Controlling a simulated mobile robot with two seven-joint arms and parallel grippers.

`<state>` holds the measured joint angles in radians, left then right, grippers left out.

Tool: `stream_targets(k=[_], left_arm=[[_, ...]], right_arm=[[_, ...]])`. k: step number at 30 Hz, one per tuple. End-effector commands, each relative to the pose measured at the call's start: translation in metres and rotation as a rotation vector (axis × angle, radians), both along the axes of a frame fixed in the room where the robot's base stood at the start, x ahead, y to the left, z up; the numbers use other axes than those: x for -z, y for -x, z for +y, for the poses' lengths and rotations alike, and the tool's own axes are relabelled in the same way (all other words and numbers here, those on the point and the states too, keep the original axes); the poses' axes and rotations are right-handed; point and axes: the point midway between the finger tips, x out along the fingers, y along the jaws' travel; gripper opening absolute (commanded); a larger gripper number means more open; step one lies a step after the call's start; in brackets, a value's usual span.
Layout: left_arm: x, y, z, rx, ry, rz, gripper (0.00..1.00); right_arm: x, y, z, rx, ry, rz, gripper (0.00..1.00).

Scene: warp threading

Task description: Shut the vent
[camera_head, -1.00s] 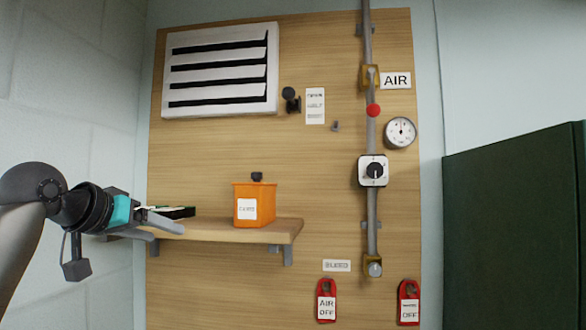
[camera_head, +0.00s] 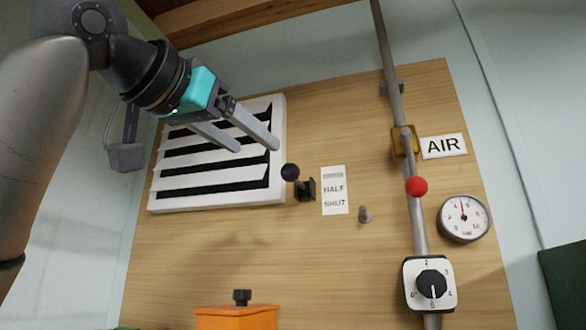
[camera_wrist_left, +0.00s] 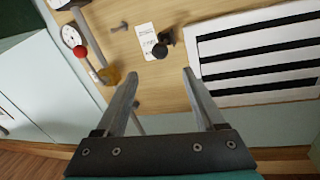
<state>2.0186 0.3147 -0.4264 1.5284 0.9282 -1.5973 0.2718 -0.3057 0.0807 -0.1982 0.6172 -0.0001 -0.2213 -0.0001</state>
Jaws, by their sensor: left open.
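The vent (camera_head: 282,160) is a white frame with several slats and dark gaps between them, on the wooden panel at the upper left; it also shows in the left wrist view (camera_wrist_left: 260,55). A black lever with a ball knob (camera_head: 290,172) sits just right of the vent, beside a label (camera_head: 334,190) reading HALF and SHUT, its top line too small to read. My left gripper (camera_head: 257,147) is open and empty, in front of the vent's right part, up and left of the knob. In the left wrist view the knob (camera_wrist_left: 159,51) shows beyond the fingertips, between them. My right gripper is not in view.
Right of the label are a grey peg (camera_head: 365,214), a vertical pipe (camera_head: 391,75) with a red ball (camera_head: 416,186), a gauge (camera_head: 464,218) and a numbered dial (camera_head: 430,284). An orange bin (camera_head: 236,318) is at the bottom. The panel below the vent is clear.

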Motion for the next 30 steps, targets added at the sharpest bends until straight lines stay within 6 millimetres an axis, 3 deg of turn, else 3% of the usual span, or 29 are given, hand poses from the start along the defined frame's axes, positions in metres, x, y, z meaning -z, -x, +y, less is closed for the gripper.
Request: stream_targets(k=[4, 15, 21, 30], left_arm=[[-0.002, -0.031, -0.017, 0.002, -0.001, 0.007, 0.71], [-0.002, -0.093, -0.052, 0.000, 0.000, 0.005, 0.71], [-0.001, -0.107, -0.059, 0.001, 0.001, 0.002, 0.71], [0.000, -0.109, -0.061, 0.000, 0.001, 0.000, 0.71]], right_arm=[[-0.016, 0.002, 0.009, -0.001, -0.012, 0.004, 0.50], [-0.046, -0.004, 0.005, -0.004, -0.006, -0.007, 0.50], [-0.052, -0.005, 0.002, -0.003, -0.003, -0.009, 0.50], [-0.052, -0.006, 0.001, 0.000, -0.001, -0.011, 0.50]])
